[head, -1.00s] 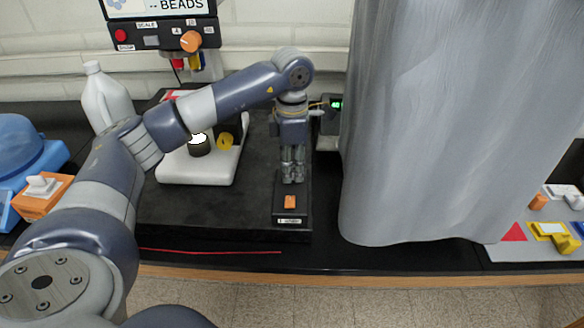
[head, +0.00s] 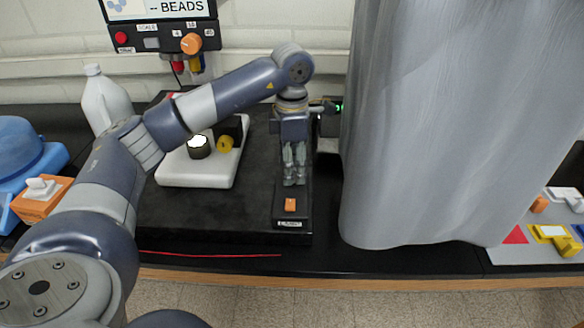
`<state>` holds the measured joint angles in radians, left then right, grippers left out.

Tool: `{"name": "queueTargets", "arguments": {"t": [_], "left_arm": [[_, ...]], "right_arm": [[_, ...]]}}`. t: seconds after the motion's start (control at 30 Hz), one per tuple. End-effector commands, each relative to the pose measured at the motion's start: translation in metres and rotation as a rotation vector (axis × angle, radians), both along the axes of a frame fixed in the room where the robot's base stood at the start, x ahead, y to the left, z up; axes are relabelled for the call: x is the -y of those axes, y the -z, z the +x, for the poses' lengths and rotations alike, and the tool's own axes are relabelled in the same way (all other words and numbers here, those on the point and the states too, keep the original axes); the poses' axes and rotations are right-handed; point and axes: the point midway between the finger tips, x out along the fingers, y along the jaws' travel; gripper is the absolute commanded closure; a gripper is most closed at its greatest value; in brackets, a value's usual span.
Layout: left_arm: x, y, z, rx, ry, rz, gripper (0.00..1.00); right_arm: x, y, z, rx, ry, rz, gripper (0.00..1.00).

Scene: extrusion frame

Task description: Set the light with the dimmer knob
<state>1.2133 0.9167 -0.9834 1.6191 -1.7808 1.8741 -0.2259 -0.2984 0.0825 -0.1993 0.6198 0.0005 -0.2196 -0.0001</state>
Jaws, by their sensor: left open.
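My left gripper (head: 294,182) points straight down over the black control box (head: 305,212), with its fingers close together in the picture but open. An orange rocker switch (head: 290,204) shows on the box in front of the fingertips, above a small white label. No dimmer knob shows clearly there; the fingers cover the part of the box behind the switch. A bright white lamp disc (head: 198,140) glows on a dark round holder on the white instrument base (head: 205,178), beside a yellow knob (head: 225,143). My right gripper is not in view.
A panel with a display (head: 158,8) and an orange selector knob (head: 190,43) stands behind. A grey curtain (head: 430,130) hangs close on the right, partly covering a box with a green readout (head: 339,106). A white jug (head: 104,104) stands at the left.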

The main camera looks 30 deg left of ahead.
Motion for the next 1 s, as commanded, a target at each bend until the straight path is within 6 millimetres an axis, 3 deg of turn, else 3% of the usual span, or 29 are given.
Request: {"name": "queueTargets", "arguments": {"t": [0.37, 0.63, 1.0], "left_arm": [[0.000, -0.081, 0.001, 0.006, -0.001, 0.000, 0.52], [0.000, -0.102, 0.001, 0.001, -0.001, 0.000, 0.52], [0.000, -0.107, 0.000, 0.000, 0.000, -0.001, 0.52]], "right_arm": [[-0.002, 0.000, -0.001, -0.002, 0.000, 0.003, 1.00], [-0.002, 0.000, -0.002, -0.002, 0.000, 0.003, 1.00], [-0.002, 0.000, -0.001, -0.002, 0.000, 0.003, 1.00]]}}
